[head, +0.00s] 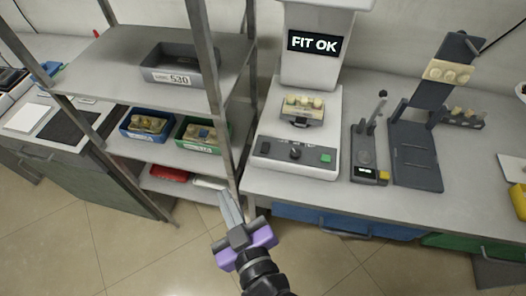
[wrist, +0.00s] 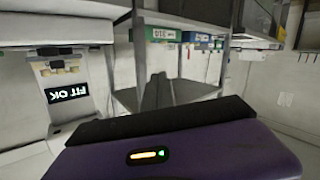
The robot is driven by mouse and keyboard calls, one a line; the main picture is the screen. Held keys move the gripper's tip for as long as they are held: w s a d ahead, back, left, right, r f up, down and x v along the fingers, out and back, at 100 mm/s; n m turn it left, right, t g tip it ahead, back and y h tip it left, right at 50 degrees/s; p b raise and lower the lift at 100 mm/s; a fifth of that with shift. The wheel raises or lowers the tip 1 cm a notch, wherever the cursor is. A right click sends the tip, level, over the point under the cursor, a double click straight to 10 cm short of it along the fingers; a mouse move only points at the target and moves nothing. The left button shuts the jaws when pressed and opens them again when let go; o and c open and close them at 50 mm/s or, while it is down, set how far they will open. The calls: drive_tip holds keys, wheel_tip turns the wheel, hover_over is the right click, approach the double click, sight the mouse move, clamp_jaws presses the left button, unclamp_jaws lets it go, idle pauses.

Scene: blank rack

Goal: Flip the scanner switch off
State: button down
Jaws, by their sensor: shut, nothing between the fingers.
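The scanner (head: 268,133) is a white machine on the bench in the head view, with a lit screen (head: 315,43) reading "FIT OK". A tan dental model (head: 303,106) sits on its platform. Its front panel has a dark knob or switch (head: 295,152) in the middle and a green button (head: 326,158) at the right; the switch's exact position is too small to tell. My gripper (head: 227,202) is shut and empty, left of and below the panel, apart from it, near the rack post. In the wrist view the screen (wrist: 68,94) is at the left and my fingers (wrist: 157,92) point toward the rack.
A metal rack (head: 130,58) stands left of the scanner, holding a grey bin (head: 180,65), a blue bin (head: 147,126) and a green bin (head: 201,136). A small lever device (head: 369,160) and a dark stand (head: 416,155) are right of the scanner. The floor before the bench is clear.

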drive_tip(key=w+a+r+m+t+h+b, duration=0.1)
drive_tip(key=w+a+r+m+t+h, duration=0.15)
drive_tip(key=w+h, duration=0.2)
drive_tip(key=d+m+g+h, duration=0.1)
drive_tip(key=d+m+h, duration=0.5)
drive_tip(key=d+m, duration=0.1)
drive_tip(key=shift+d+f, duration=0.35)
drive_tip(key=shift+d, duration=0.25)
drive_tip(key=shift+w+m, duration=0.1)
drive_tip(key=shift+m, duration=0.15)
drive_tip(key=p, duration=0.2)
hover_over(263, 155)
drive_tip(key=s, duration=0.1)
drive_tip(key=f, duration=0.3)
drive_tip(key=shift+w+f, duration=0.3)
drive_tip(key=shift+w, duration=0.1)
drive_tip(key=shift+w+f, duration=0.1)
drive_tip(key=shift+f, duration=0.55)
